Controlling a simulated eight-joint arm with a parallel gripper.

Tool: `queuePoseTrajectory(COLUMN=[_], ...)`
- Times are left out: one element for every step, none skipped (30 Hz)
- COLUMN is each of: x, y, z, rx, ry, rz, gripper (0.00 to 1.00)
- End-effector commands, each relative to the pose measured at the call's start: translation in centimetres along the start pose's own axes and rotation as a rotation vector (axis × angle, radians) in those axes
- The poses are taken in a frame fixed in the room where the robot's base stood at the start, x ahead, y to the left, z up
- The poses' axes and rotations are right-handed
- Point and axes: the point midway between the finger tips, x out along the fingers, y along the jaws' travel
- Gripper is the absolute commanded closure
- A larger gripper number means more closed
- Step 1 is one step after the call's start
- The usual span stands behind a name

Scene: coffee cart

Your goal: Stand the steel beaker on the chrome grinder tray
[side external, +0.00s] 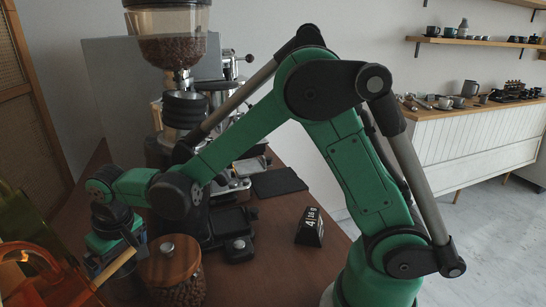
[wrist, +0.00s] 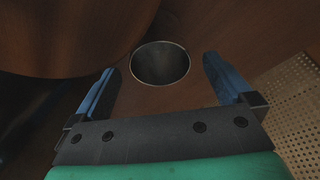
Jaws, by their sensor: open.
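The steel beaker (wrist: 160,62) shows in the wrist view from above, as a round, dark, open mouth with a thin bright rim. My gripper (wrist: 162,72) is open, with one blue finger on each side of the beaker and a gap on both sides. I cannot tell how far the fingertips are above it. In the side view my gripper (side external: 117,262) is low at the left, and the beaker is not visible there. The grinder (side external: 183,108) stands behind my arm. A dark tray (side external: 232,226) lies near its base; I cannot make out the chrome tray clearly.
A wooden-lidded jar of beans (side external: 170,262) stands close to the right of my gripper. Orange transparent pieces (side external: 40,262) are at the lower left. A small black number sign (side external: 310,228) stands on the brown counter, which is fairly clear around it. A perforated panel (wrist: 292,110) is at right.

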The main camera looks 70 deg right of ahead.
Motion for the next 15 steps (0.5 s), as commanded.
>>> queuePoseTrajectory(x=[-0.6,-1.0,-1.6,-2.0,-2.4,-3.0,-3.4,-3.8,-4.2,-4.4,-4.6,-4.8,-5.0,-5.0,-5.1], y=[0.0,0.0,0.0,0.0,0.0,0.0,0.0,0.0,0.0,0.0,0.0,0.0,0.0,0.0,0.0], z=[0.0,0.0,0.0,0.1,0.1,0.1,0.0,0.0,0.0,0.0,0.1,0.0,0.0,0.1,0.1], rx=[0.0,-0.001,-0.001,-0.001,-0.001,-0.001,-0.001,-0.001,-0.001,-0.001,-0.001,-0.001,-0.001,-0.001,-0.001], ry=[0.0,0.0,0.0,0.0,0.0,0.0,0.0,0.0,0.0,0.0,0.0,0.0,0.0,0.0,0.0], rz=[0.0,0.0,0.0,0.0,0.0,0.0,0.0,0.0,0.0,0.0,0.0,0.0,0.0,0.0,0.0], gripper=[0.0,0.0,0.0,0.0,0.0,0.0,0.0,0.0,0.0,0.09,0.11,0.11,0.11,0.11,0.11])
